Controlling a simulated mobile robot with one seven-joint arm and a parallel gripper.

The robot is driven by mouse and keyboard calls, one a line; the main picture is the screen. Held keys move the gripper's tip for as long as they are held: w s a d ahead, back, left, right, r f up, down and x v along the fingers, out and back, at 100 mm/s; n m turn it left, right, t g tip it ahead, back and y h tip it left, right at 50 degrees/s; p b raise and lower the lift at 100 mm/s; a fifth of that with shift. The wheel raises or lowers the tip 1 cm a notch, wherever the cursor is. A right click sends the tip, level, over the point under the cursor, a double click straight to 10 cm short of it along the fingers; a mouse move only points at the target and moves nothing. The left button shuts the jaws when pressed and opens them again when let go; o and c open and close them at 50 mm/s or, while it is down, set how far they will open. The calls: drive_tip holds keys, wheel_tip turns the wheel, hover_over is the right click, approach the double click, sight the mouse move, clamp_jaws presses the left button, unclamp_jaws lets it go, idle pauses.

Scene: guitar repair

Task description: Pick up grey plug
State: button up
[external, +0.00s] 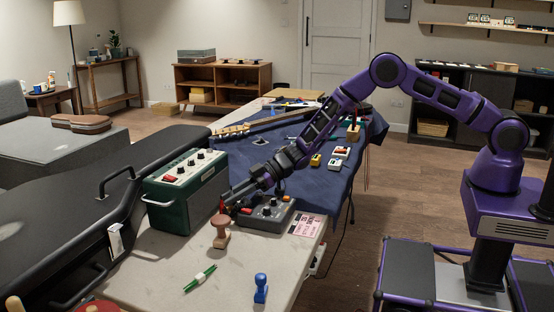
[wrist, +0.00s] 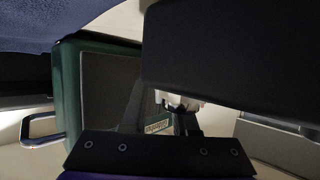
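My gripper (external: 230,199) is low over the near end of the workbench, between the green amplifier and a grey control box with knobs (external: 265,212). In the wrist view its dark fingers (wrist: 160,112) point toward the green amplifier (wrist: 68,95). A small pale grey-white piece (wrist: 182,101) shows near the fingertips, partly hidden; I cannot tell whether it is the grey plug or whether it is gripped. I cannot make out the grey plug with certainty in the external view. The finger opening is not clear in either view.
The green amplifier (external: 186,190) stands close left of my gripper. A wooden stamp (external: 221,233) stands just in front. A green-and-white tool (external: 200,278) and a blue stamp (external: 261,288) are nearer. A large dark block (wrist: 235,50) blocks much of the wrist view.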

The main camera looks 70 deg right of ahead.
clamp_jaws()
